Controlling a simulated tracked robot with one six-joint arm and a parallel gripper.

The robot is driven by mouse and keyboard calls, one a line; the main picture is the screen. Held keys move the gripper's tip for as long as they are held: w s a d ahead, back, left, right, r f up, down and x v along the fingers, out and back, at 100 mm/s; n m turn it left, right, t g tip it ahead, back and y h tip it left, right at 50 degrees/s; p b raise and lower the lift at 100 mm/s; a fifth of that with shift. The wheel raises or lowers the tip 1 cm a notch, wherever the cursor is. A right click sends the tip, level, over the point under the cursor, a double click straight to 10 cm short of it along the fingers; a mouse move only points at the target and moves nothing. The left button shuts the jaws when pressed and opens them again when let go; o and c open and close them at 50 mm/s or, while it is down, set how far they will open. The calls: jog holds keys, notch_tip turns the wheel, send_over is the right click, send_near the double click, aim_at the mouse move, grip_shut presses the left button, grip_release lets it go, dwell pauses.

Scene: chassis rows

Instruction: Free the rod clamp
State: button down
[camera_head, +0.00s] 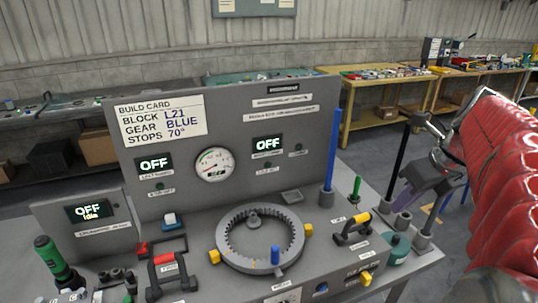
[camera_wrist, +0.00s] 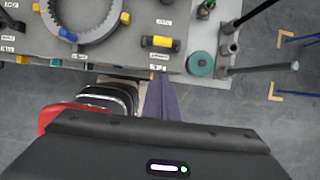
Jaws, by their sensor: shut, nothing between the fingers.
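No label that I can read names the rod clamp, so I cannot tell which part it is. A blue rod (camera_head: 333,140) stands upright in a grey holder (camera_head: 327,196) at the panel's right end. A black rod (camera_head: 400,155) stands in a socket (camera_head: 388,222) at the bench's right edge; dark rods also show in the wrist view (camera_wrist: 265,67). A black handle with a yellow grip (camera_head: 353,228) lies near the front right, also in the wrist view (camera_wrist: 160,42). My gripper (camera_wrist: 160,78) has purple fingers, shut and empty, near the bench's front edge beside the handle.
A grey toothed ring (camera_head: 228,252) with yellow blocks and a blue peg (camera_head: 275,255) fills the middle. A teal round part (camera_wrist: 201,64) sits at the corner. A green-topped tool (camera_head: 50,252) and a red-and-black handle (camera_head: 165,262) stand left. The displays read OFF.

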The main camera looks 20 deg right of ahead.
jog(key=w+r+x, duration=0.1)
jog(key=w+x, duration=0.1)
jog(key=x, duration=1)
jog(key=shift+w+f, duration=0.3)
jog(key=shift+w, duration=0.25)
jog(key=shift+w, duration=0.1)
